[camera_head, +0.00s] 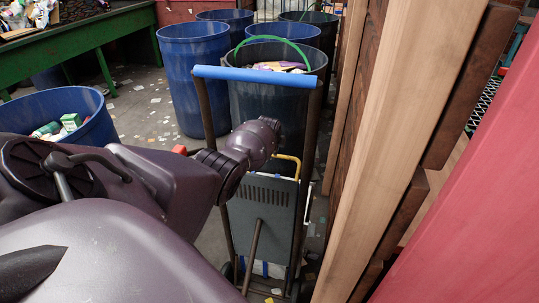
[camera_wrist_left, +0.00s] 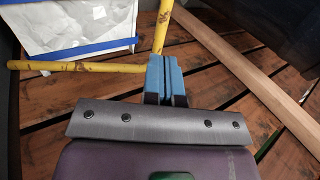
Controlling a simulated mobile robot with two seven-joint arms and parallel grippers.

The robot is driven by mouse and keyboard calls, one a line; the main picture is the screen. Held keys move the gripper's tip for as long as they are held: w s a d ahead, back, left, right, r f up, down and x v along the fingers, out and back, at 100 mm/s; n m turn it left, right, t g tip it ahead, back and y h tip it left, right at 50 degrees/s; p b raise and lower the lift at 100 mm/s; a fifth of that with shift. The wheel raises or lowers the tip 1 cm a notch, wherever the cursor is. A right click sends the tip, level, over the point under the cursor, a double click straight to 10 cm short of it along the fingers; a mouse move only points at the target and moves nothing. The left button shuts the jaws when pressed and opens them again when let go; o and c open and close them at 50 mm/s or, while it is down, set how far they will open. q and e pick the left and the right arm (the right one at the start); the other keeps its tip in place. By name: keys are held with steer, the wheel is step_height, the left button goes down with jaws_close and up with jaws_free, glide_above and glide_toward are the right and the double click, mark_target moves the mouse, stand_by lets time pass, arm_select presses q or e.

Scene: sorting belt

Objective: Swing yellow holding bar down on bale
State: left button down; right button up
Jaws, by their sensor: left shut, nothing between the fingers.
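The yellow holding bar (camera_wrist_left: 75,66) shows in the left wrist view as two scuffed lengths, one running left and one rising to the top edge. They converge behind my left gripper (camera_wrist_left: 165,76), whose blue fingertips are shut together and empty; I cannot tell whether they touch the bar. The white bale (camera_wrist_left: 80,22) with a blue strap lies at the upper left, behind the bar. In the head view a small yellow piece (camera_head: 290,157), probably the bar, shows beyond my left wrist, which hides my fingers. My right gripper is not in view.
A hand truck with a blue handle (camera_head: 255,76) stands in the middle of the head view. Blue bins (camera_head: 192,75) stand behind it and at the left (camera_head: 95,118). A wooden post (camera_head: 410,130) and red panel (camera_head: 470,190) close off the right. Wooden slats (camera_wrist_left: 60,120) lie below my gripper.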

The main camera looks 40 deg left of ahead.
mark_target(278, 156)
arm_select(q)
steer(key=shift+w+a+f+g+h+b, duration=0.3)
steer(key=shift+w+a+f+g+b, duration=0.35)
steer(key=shift+f+b, duration=0.75)
steer(key=shift+w+a+f+g+h+b, duration=0.4)
steer(key=shift+w+f+b, duration=0.6)
steer(key=shift+b, duration=0.75)
steer(key=shift+w+a+f+g+h+b, duration=0.25)
steer(key=shift+w+f+g+b, duration=0.5)
steer(key=shift+f+b, duration=0.6)
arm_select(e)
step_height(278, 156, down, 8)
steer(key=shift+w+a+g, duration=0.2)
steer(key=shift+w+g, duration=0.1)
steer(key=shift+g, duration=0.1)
arm_select(q)
steer(key=shift+w+a+b, duration=0.15)
steer(key=shift+w+b, duration=0.05)
steer(key=shift+b, duration=0.3)
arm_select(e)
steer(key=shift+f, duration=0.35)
